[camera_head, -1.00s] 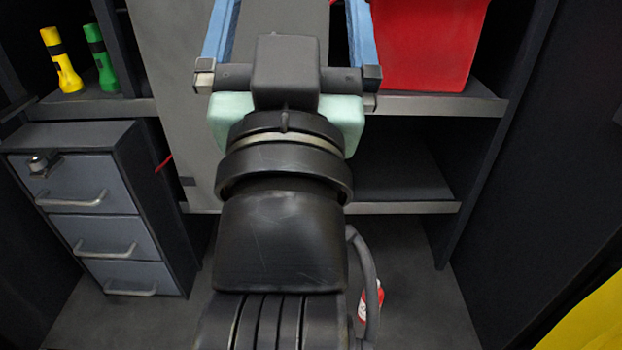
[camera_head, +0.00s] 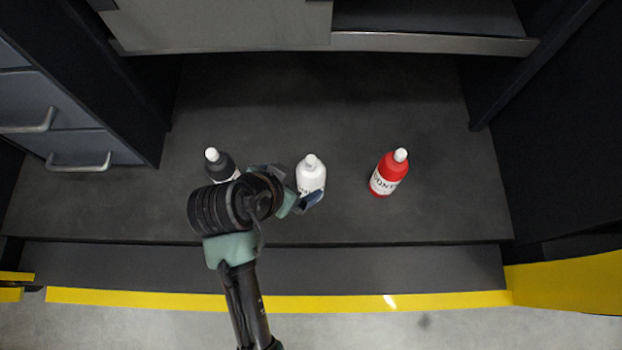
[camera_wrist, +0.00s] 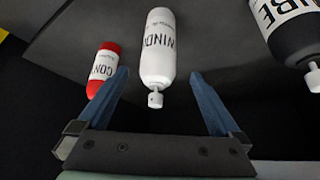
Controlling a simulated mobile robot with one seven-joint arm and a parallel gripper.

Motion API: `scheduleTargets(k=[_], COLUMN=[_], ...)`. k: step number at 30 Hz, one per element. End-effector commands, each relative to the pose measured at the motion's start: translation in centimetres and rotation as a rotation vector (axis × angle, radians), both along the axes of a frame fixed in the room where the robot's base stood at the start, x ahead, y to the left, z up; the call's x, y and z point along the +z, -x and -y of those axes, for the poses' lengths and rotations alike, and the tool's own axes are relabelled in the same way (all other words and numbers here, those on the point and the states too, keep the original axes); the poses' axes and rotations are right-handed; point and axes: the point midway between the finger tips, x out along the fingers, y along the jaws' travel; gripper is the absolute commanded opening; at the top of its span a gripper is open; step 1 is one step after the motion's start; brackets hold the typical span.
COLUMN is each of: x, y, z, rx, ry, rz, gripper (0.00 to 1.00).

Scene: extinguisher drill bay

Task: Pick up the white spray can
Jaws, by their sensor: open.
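The white spray can (camera_head: 311,176) stands upright on the dark floor of the bay, between a black can and a red can. It also shows in the wrist view (camera_wrist: 158,48), with dark lettering on its side and its white nozzle toward my gripper. My gripper (camera_head: 300,200) is open beside the lower part of the white can in the head view. In the wrist view, the blue fingers (camera_wrist: 158,85) are apart, with the can's nozzle end between them. I cannot tell whether either finger touches the can.
The red can (camera_head: 389,173) stands to the right, with free floor between it and the white can. The black can (camera_head: 221,166) stands left, partly hidden by my arm. A drawer unit (camera_head: 70,110) is at the left, and a shelf edge (camera_head: 430,43) runs above the floor behind.

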Motion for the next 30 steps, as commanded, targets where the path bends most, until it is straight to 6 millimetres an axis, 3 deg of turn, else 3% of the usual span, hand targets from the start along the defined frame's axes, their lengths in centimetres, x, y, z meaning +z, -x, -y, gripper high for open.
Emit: scheduleTargets(k=[3,11,19,28,30], x=[-1.9,-3.4,-6.4,-6.7,-6.7], y=[-0.9,-2.0,-3.8,-4.1,-4.1], z=[0.7,1.5,3.0,3.2,3.2], rx=[-0.001,0.000,0.001,0.002,0.002], ry=[0.000,0.000,-0.001,-0.001,-0.001], rz=[0.000,0.002,0.002,0.003,0.003], gripper=[1.00,1.00,1.00,1.00,0.91])
